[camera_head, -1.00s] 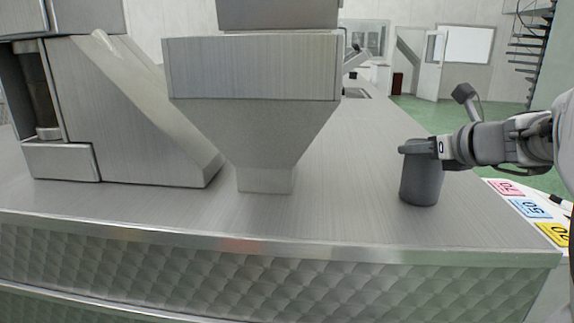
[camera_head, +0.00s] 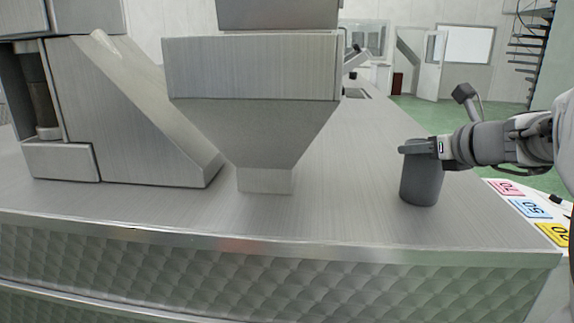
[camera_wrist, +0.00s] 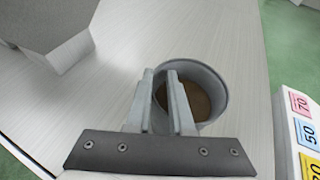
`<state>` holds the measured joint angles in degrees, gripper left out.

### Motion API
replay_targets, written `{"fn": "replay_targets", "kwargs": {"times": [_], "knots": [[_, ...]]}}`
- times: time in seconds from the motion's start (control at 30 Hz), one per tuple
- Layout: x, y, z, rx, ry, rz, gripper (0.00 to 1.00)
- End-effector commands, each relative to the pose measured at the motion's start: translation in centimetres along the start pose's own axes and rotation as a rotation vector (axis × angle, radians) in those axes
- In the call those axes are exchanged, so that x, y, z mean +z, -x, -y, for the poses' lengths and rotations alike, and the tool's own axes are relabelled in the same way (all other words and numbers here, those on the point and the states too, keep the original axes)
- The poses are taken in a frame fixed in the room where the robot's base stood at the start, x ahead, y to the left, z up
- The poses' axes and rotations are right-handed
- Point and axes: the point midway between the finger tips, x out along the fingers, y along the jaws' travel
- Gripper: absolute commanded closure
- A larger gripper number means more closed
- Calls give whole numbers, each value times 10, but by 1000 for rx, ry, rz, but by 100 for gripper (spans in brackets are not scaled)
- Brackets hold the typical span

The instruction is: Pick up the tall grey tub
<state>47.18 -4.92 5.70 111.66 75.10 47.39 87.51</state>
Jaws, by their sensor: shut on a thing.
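The tall grey tub (camera_head: 421,183) stands upright on the metal counter near its right end. In the wrist view the tub (camera_wrist: 216,88) shows its round rim and a brown inside. My gripper (camera_head: 412,147) reaches in from the right at the tub's top. In the wrist view my gripper (camera_wrist: 166,85) has its two fingers close together at the tub's left rim, shut on the tub wall. The tub's base appears to rest on the counter.
A metal hopper (camera_head: 250,80) and a sloped metal machine (camera_head: 130,110) stand on the counter (camera_head: 340,215) to the left. Numbered coloured cards (camera_head: 530,208) lie at the right. The counter between hopper and tub is clear.

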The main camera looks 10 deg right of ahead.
Motion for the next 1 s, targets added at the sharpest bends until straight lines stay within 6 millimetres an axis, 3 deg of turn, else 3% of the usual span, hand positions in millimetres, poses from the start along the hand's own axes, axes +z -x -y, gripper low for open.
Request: {"fn": "replay_targets", "kwargs": {"times": [0.37,0.57,1.0], "knots": [[8,3,-1,1,1,2,100],[34,13,0,-1,5,5,100],[61,86,55,-3,1,2,100]]}}
